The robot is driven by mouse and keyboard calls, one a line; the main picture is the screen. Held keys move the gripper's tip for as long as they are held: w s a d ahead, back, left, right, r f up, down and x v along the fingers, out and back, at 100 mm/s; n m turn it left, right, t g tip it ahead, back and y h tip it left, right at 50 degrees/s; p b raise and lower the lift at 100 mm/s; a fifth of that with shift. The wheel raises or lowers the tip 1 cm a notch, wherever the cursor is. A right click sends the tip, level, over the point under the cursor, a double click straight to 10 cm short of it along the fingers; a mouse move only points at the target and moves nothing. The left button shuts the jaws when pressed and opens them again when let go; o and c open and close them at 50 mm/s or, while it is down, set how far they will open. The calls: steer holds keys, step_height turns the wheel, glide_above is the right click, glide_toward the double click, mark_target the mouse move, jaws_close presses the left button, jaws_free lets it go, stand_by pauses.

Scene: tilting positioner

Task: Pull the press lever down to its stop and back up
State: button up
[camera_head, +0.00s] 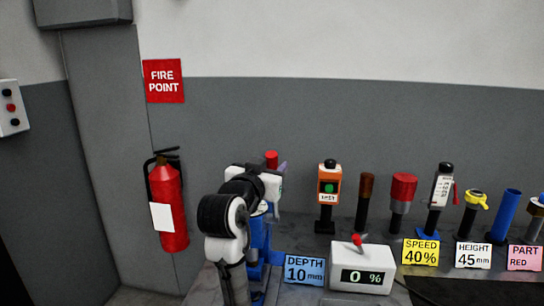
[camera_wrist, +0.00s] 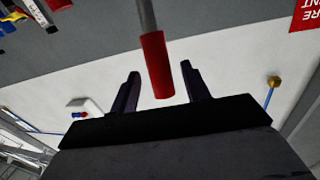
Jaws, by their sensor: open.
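The press lever shows in the wrist view as a grey rod with a red grip (camera_wrist: 157,66). My gripper (camera_wrist: 160,70) is open, with one dark finger on each side of the red grip. Gaps show between the grip and both fingers; I cannot tell how far in depth the grip reaches between them. In the head view a red end (camera_head: 271,159), apparently the lever's grip, shows just above my gripper. A blue body (camera_head: 258,240), apparently the press, stands on the bench, largely hidden behind my arm.
A blue "DEPTH 10 mm" card (camera_head: 304,270) and a white box reading "0 %" (camera_head: 361,253) with a red toggle stand right of my arm. Several tools and cards line the bench further right. A red fire extinguisher (camera_head: 166,205) hangs on the left wall.

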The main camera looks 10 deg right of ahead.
steer(key=shift+x, duration=1.05)
jaws_close()
